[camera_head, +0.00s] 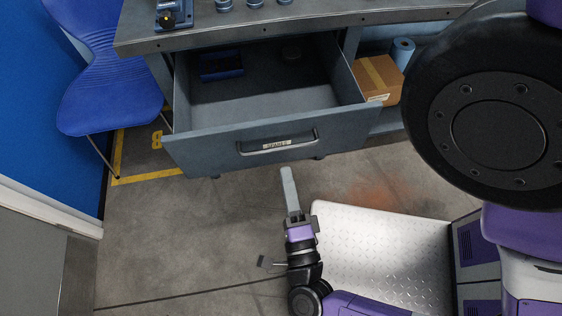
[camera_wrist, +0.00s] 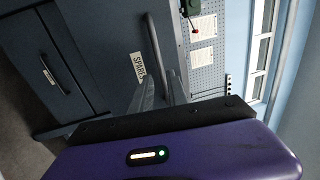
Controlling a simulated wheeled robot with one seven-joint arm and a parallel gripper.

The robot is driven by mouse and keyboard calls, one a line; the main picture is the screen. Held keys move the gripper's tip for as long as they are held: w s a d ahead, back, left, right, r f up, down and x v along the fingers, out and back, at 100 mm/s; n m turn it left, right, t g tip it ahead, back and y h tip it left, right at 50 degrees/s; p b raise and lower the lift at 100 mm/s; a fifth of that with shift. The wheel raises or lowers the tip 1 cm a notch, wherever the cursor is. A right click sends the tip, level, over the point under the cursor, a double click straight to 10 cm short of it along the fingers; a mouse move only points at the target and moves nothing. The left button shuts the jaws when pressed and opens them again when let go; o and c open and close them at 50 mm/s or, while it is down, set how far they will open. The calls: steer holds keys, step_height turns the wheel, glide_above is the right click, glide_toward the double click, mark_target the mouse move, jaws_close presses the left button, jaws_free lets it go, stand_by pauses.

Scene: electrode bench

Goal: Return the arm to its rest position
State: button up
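My gripper (camera_head: 289,178) is at the lower middle of the head view, over the floor in front of the open drawer. Its fingers point toward the drawer front and look apart from the handle (camera_head: 278,146). In the wrist view the two fingers (camera_wrist: 158,88) stand with a gap between them, and nothing is seen held. The handle bar (camera_wrist: 152,45) and the SPARES label (camera_wrist: 138,67) show beyond them. My forearm runs to the lower right in the head view.
The drawer (camera_head: 265,105) is pulled out under the bench (camera_head: 290,22), with a dark blue item (camera_head: 221,65) inside. A cardboard box (camera_head: 377,79) and a blue roll (camera_head: 402,53) are at its right. A blue chair (camera_head: 108,90) stands left. Floor at lower left is clear.

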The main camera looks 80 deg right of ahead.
stand_by(0.3)
steer(key=w+a+r+n+t+y+p, duration=0.35)
steer(key=w+r+n+t+y, duration=0.4)
steer(key=n, duration=0.75)
steer(key=s+a+r+n+y+p, duration=0.5)
steer(key=r+n+y, duration=0.5)
steer(key=n, duration=0.6)
steer(key=s+y+p, duration=0.1)
steer(key=s+p, duration=0.1)
steer(key=shift+s+r, duration=0.3)
steer(key=shift+r, duration=0.05)
